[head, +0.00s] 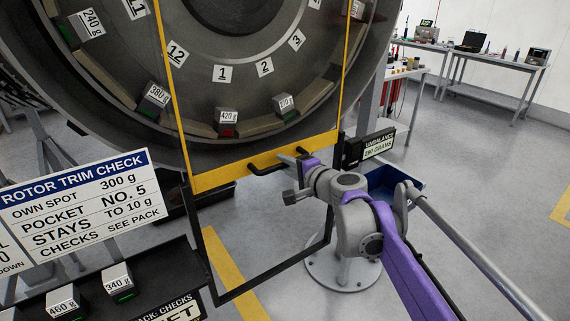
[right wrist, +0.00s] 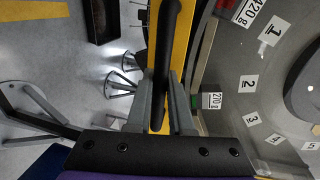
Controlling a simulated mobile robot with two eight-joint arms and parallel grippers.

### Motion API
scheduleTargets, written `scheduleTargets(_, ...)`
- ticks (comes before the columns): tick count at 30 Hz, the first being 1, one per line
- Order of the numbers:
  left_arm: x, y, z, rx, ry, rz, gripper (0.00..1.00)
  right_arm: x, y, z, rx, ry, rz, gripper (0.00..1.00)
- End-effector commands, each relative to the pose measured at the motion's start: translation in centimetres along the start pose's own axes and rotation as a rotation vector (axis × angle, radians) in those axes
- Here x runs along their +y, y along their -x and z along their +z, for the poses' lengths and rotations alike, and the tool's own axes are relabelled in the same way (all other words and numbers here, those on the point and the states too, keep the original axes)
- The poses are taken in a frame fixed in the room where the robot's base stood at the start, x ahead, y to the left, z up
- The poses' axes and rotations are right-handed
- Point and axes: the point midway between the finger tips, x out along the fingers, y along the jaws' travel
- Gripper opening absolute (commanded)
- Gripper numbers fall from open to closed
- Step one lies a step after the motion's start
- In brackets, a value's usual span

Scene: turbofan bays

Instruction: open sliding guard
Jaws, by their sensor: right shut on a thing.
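The sliding guard, a yellow-edged frame, stands in front of the rotor; its yellow bottom bar (head: 222,179) carries a black handle (head: 266,168). A black frame (head: 212,284) reaches below that bar, with floor showing through it. My right gripper (head: 292,159) is at the right part of the handle. In the right wrist view the black handle (right wrist: 164,50) runs between the two grey fingers (right wrist: 160,112), which are shut on it, against the yellow bar (right wrist: 181,45). My left gripper is in neither view.
The rotor face (head: 195,85) has numbered pockets and several weights. A black display (head: 374,145) reads unbalance 290 grams. A rotor trim check sign (head: 75,205) and a dark tray with weights (head: 150,262) are at lower left. Open floor and benches (head: 490,68) lie right.

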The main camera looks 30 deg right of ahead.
Motion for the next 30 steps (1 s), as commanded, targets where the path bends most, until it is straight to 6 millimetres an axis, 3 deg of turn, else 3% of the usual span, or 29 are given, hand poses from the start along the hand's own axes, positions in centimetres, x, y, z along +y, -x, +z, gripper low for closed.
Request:
scheduleTargets(5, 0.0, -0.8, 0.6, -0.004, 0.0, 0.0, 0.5, 2.2, -0.4, 0.0, 0.0, 0.001, 0.002, 0.0)
scheduleTargets(11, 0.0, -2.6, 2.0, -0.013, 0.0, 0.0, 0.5, 7.4, -1.5, 0.0, 0.0, 0.001, 0.003, 0.0)
scheduleTargets(30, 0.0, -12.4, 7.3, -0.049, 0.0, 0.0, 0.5, 29.8, -6.2, 0.1, -0.001, 0.001, 0.004, 0.0)
